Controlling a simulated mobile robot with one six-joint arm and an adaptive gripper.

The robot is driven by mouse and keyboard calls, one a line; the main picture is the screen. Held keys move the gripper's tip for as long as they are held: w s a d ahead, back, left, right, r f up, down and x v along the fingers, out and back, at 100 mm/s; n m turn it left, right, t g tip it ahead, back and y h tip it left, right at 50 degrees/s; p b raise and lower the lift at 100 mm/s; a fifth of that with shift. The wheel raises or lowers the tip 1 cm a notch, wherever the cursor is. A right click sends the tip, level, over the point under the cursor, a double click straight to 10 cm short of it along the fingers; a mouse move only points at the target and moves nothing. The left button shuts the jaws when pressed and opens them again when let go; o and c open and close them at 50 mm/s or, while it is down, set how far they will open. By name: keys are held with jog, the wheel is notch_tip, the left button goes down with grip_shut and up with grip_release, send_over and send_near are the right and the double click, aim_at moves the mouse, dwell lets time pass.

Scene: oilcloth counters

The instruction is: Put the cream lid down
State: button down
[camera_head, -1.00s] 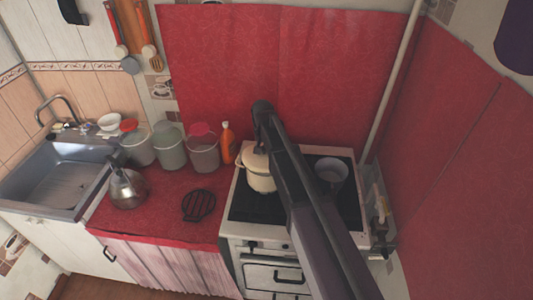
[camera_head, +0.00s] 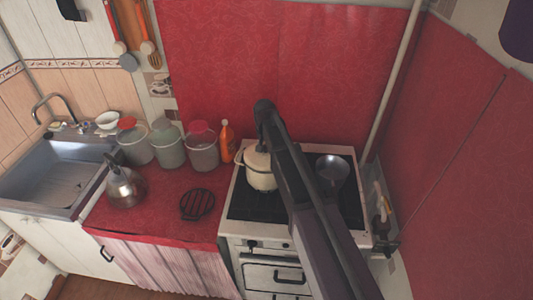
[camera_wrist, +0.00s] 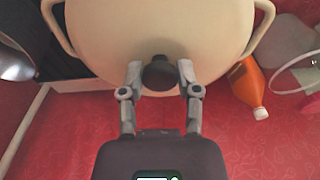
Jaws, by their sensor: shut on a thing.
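The cream lid (camera_wrist: 159,30) fills the top middle of the wrist view, with a dark round knob (camera_wrist: 159,73) near its lower edge. My gripper (camera_wrist: 161,72) is shut on this knob, one finger on each side. The cream pot (camera_head: 261,178) stands on the left of the stove, and its side handles (camera_wrist: 262,22) show beyond the lid in the wrist view. The lid is over the pot; whether it rests fully on the rim I cannot tell. In the head view my arm hides the gripper and part of the lid.
A metal pan (camera_head: 332,172) sits on the right of the stove (camera_head: 245,205). An orange bottle (camera_head: 226,142) and several lidded containers (camera_head: 202,152) stand to the left. A kettle (camera_head: 124,188) and a black trivet (camera_head: 197,204) lie on the red counter, with bare cloth between them.

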aim_at(265, 150)
jog(key=shift+f+b, duration=0.3)
jog(key=shift+f, duration=0.3)
jog(key=shift+f, duration=0.1)
jog(key=shift+c, duration=1.6)
grip_release()
jog(key=shift+r, duration=0.2)
notch_tip(265, 150, up, 12)
jog(key=s+p, duration=0.1)
jog(key=p, duration=1.1)
jog(key=shift+s, duration=0.2)
jog(key=shift+f, duration=0.1)
jog(key=s+d+n+g, duration=0.1)
jog(key=s+d, duration=2.2)
jog(key=s, duration=0.1)
jog(key=shift+s+d, duration=0.2)
